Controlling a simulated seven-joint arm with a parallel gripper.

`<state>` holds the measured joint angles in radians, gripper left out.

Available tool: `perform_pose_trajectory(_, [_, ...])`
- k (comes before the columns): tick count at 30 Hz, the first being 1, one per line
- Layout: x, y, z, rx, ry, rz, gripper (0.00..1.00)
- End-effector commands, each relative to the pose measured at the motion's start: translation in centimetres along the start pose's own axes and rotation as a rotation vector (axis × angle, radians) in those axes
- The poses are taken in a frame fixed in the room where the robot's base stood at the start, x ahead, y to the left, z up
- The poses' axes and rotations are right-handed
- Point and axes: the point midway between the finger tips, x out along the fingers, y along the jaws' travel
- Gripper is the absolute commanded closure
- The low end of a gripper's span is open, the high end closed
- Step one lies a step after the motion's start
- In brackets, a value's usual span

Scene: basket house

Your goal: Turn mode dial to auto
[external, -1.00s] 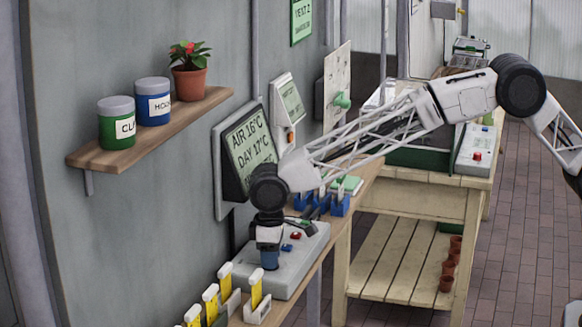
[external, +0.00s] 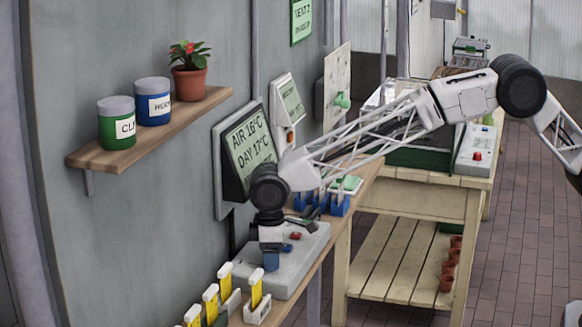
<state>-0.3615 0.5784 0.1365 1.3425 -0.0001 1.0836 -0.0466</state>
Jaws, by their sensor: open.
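A pale grey control box (external: 300,262) lies on the narrow wooden bench below the wall screen. My gripper (external: 271,261) points straight down over the box's near left part and is open. A blue piece shows at its lower end; I cannot tell whether it is the mode dial or part of my fingers. The fingertips and any dial markings, such as auto, are hidden or too small to read.
Yellow-and-white labelled holders (external: 257,290) stand close in front of the box. Blue holders (external: 338,203) stand behind it. The wall screen (external: 247,150) reads AIR 16°C, DAY 17°C. A shelf (external: 130,150) with two tins and a potted plant is on the wall at left.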

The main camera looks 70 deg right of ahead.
Motion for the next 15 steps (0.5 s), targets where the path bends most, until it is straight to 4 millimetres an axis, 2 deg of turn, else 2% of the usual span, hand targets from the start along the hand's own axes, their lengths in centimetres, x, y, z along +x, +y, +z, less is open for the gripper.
perform_pose_trajectory(8, [-0.7, 0.0, 0.0, 0.000, 0.001, 0.000, 0.37])
perform_pose_trajectory(15, [-3.2, 0.0, -0.1, 0.000, 0.002, 0.000, 0.37])
